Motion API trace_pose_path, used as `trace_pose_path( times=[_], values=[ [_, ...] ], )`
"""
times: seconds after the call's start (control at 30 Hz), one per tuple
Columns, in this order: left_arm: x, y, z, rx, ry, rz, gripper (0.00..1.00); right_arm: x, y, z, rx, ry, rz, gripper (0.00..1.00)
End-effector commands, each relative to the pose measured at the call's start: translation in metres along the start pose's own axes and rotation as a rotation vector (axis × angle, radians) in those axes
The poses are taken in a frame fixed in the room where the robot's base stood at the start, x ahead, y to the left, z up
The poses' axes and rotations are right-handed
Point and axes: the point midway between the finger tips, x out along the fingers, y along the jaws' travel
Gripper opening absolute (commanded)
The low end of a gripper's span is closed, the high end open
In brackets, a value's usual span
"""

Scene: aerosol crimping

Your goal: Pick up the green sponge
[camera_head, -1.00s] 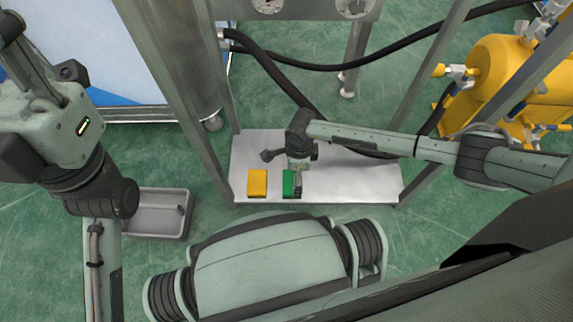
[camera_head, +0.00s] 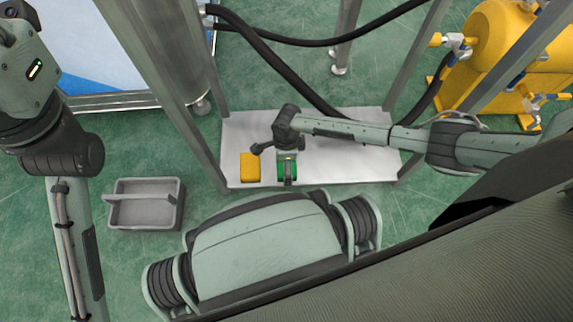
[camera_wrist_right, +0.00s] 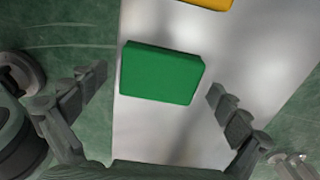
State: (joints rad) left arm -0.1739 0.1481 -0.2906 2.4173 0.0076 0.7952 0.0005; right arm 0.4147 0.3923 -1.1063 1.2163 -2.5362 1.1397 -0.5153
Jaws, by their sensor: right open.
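The green sponge (camera_head: 281,170) lies on the low metal shelf (camera_head: 340,170), partly hidden by my right gripper (camera_head: 288,178) in the head view. In the right wrist view the whole green sponge (camera_wrist_right: 162,72) shows, a flat block near the shelf's edge. My right gripper (camera_wrist_right: 160,92) is open, with one finger on each side of the sponge in that picture. The fingers look apart from the sponge, and nothing is held. My left arm comes in at the left of the head view, but its gripper is out of the picture.
A yellow block (camera_head: 250,167) lies on the shelf left of the sponge; its edge also shows in the right wrist view (camera_wrist_right: 210,3). A grey basket (camera_head: 146,214) stands on the green floor. Metal posts flank the shelf, and black hoses run behind it.

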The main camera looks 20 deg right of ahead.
Motion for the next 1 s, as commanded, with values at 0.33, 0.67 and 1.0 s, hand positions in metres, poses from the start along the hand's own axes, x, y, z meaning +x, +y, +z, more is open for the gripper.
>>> trace_pose_path(
  times=[0.33, 0.67, 1.0],
  values=[
    [0.000, 0.000, 0.000, 0.000, 0.001, 0.000, 0.32, 0.000, 0.000, 0.000, 0.000, 0.001, 0.000, 0.62],
    [0.002, 0.000, -0.001, 0.000, 0.002, 0.000, 0.32, -0.003, 0.000, -0.001, 0.000, 0.001, 0.000, 0.62],
    [-0.002, -0.003, -0.003, -0.011, -0.041, -0.055, 0.32, -0.049, -0.003, 0.003, -0.001, -0.003, -0.004, 0.62]
  ],
)
